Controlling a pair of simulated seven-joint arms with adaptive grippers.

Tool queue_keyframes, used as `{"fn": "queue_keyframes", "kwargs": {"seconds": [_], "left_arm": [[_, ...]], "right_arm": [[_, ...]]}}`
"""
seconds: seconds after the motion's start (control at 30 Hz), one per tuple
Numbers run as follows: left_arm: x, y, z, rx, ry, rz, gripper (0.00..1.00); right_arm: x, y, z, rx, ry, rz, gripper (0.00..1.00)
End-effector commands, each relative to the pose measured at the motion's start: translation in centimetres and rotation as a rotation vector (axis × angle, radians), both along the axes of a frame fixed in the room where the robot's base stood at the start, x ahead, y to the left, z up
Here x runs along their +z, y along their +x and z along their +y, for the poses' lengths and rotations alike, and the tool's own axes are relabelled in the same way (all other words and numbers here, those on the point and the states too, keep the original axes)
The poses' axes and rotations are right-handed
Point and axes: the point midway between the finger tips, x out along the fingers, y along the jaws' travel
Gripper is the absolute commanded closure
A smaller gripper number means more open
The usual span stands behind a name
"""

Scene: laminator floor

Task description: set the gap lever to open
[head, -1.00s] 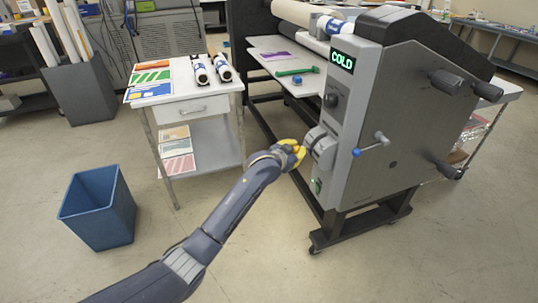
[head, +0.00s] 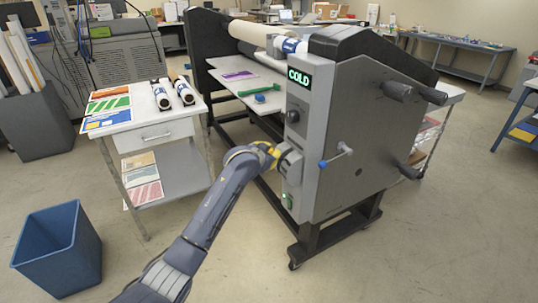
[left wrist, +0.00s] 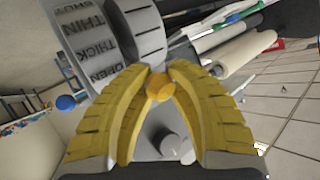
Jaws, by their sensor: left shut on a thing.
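The laminator (head: 350,130) stands at centre right with a lit COLD display. The gap lever's scale plate (left wrist: 95,42) shows in the left wrist view, with OPEN, THICK and THIN readable and another word cut off. The lever's round orange knob (left wrist: 159,88) sits between the yellow fingertips. My left gripper (head: 272,153) is at the laminator's front panel, beside the grey lever housing (head: 290,163), and is shut on the knob. In the left wrist view my left gripper (left wrist: 158,80) has its pads against the knob's sides. My right gripper is not in view.
A blue-tipped crank (head: 336,156) sticks out of the laminator's side, with black handles (head: 398,91) above. A small white table (head: 150,125) with prints and rolls stands left of the machine. A blue bin (head: 58,250) is at lower left. The floor in front is clear.

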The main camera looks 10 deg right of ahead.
Motion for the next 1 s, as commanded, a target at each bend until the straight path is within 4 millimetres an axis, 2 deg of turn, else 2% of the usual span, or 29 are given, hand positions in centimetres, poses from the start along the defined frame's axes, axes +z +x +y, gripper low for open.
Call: {"fn": "queue_keyframes", "kwargs": {"seconds": [0.03, 0.33, 0.37, 0.63, 0.67, 1.0], "left_arm": [[0.55, 0.07, -0.06, 0.0, -0.007, -0.007, 1.0], [0.59, 0.07, -0.09, -0.001, -0.007, -0.007, 1.0], [0.6, 0.06, -0.08, -0.001, -0.007, -0.007, 0.82], [0.31, 0.02, -0.08, 0.0, -0.004, -0.004, 0.51], [0.29, 0.02, -0.08, 0.0, -0.004, -0.004, 0.49], [0.23, -0.24, 0.09, 0.0, -0.002, -0.001, 0.49]], "right_arm": [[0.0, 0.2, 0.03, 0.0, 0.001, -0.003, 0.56], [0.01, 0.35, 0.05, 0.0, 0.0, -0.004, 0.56], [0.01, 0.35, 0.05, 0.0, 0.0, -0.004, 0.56], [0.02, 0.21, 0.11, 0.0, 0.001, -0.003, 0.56], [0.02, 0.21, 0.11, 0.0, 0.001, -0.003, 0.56], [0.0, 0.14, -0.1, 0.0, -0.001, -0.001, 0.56]]}}
